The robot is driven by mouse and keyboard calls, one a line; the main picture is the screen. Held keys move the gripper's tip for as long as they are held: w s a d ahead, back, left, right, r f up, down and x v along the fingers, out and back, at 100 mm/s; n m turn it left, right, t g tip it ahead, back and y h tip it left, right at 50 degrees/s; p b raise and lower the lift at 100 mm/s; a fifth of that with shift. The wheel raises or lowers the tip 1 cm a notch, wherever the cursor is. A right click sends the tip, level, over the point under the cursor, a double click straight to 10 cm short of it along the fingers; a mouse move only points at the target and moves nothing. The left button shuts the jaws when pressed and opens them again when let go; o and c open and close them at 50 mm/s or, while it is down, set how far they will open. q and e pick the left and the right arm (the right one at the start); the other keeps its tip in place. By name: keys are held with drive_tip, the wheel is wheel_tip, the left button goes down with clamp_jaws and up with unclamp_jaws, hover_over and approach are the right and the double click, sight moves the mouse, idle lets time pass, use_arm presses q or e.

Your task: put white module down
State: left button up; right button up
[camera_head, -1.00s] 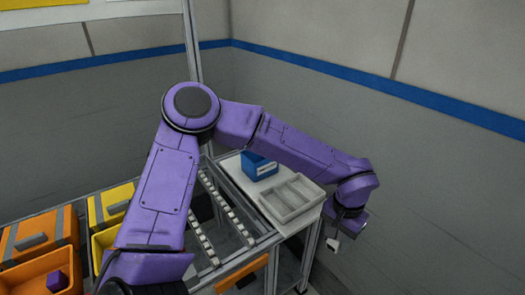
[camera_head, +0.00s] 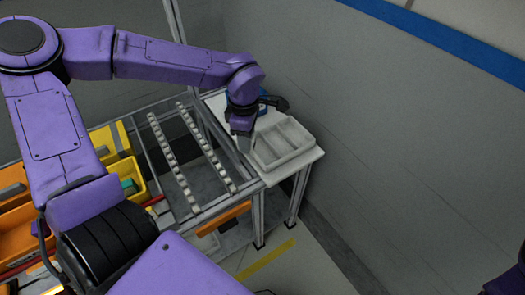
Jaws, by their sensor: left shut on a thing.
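My left gripper (camera_head: 243,144) points down at the left edge of the light grey tray (camera_head: 312,142) on the white table. It is shut on the white module (camera_head: 244,146), of which only a small pale part shows below the jaws. I cannot tell whether the module touches the table or the tray. My right gripper is not in view.
A blue bin (camera_head: 263,104) stands behind my left wrist, mostly hidden. A roller rack (camera_head: 190,150) lies left of the table. Yellow bins (camera_head: 128,180) and orange bins (camera_head: 18,232) stand further left. The grey wall is close on the right.

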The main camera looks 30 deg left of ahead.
use_arm(q)
drive_tip(key=s+a+n, duration=0.1)
drive_tip(key=s+n, duration=0.4)
drive_tip(key=n, duration=0.8)
drive_tip(key=w+f+b, duration=0.1)
drive_tip(key=b, duration=0.1)
drive_tip(key=w+f+b, duration=0.1)
drive_tip(key=b, duration=0.1)
drive_tip(key=w+f+b, duration=0.1)
drive_tip(key=b, duration=0.2)
drive_tip(key=shift+w+a, duration=0.3)
drive_tip(key=shift+w, duration=0.1)
drive_tip(key=w+f, duration=0.2)
drive_tip(key=w, duration=0.1)
drive_tip(key=w+f+p, duration=0.1)
drive_tip(key=w+f, duration=0.1)
drive_tip(key=w, duration=0.1)
drive_tip(key=w+f, duration=0.1)
drive_tip(key=w, duration=0.2)
drive_tip(key=shift+w+d+f+p, duration=0.1)
drive_tip(key=shift+w+f+p, duration=0.2)
drive_tip(key=shift+f+p, duration=0.1)
drive_tip(key=shift+w+f, duration=0.25)
drive_tip(key=shift+f, duration=0.05)
drive_tip(key=f, duration=0.3)
drive_tip(key=shift+w+f, duration=0.3)
drive_tip(key=shift+f, duration=0.2)
drive_tip(key=o, duration=1.1)
